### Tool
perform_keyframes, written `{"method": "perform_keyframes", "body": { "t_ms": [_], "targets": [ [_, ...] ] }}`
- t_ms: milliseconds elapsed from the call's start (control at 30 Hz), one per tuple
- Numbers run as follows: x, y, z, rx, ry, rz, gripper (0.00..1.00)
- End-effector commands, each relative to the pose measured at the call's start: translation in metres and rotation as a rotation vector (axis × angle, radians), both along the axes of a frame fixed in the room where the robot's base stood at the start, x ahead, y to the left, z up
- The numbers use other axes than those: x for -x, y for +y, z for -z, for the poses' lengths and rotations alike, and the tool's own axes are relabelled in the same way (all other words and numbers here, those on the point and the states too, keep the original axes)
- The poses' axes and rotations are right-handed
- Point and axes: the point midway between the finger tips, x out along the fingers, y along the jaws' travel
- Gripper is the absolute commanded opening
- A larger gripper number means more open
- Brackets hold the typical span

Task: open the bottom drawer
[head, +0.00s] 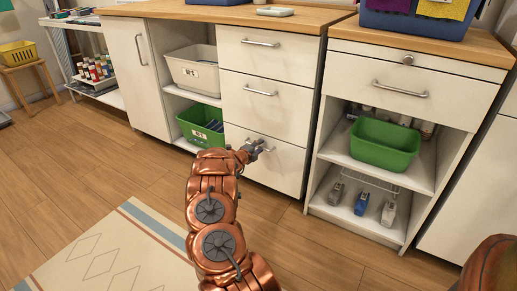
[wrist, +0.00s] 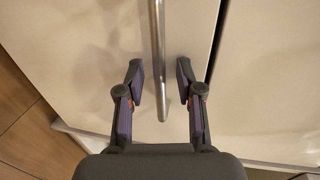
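The bottom drawer (head: 283,167) is the lowest of three white drawer fronts in the middle cabinet. It looks shut, in line with the drawers above. My gripper (head: 254,147) is at its upper middle and hides most of its handle in the head view. In the wrist view, the metal bar handle (wrist: 156,55) runs down the picture, across the white drawer front (wrist: 90,60). My gripper (wrist: 159,78) is open there, with one finger on each side of the bar's end. Gaps show between both fingers and the bar.
A green bin (head: 200,126) stands on the low shelf left of the drawers. An open shelf unit with another green bin (head: 384,144) stands to the right. The wooden floor (head: 325,245) in front is clear, with a rug (head: 110,250) at left.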

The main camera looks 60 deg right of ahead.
Motion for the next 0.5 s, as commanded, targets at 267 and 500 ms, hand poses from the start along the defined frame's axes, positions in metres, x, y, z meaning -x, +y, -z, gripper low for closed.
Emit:
{"method": "perform_keyframes", "body": {
  "t_ms": [267,500],
  "targets": [
    [0.0001,0.0,-0.0003,0.0,0.0,0.0,0.23],
    [0.0001,0.0,-0.0003,0.0,0.0,0.0,0.0]
  ]
}}
